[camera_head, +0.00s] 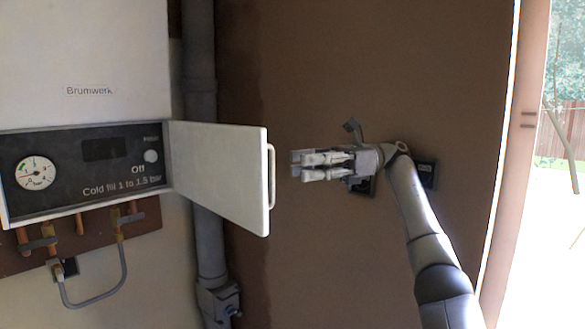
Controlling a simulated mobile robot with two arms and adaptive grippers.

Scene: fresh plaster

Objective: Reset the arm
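My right arm comes up from the lower right, and its gripper (296,164) points left in front of the brown wall. Its two fingers lie close together in the picture with a narrow dark gap between them, and I cannot tell whether they are open or shut. I see nothing held between them. The fingertips are just right of the handle (271,176) of the boiler's open white door (218,172), and they look apart from it. My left gripper is not in view.
The white boiler (84,60) hangs at the left, with a gauge (35,173) on its dark panel (100,150). A grey pipe (200,90) runs down behind the door. Dark wall boxes (427,174) sit behind my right wrist. A bright opening (560,230) is at the right.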

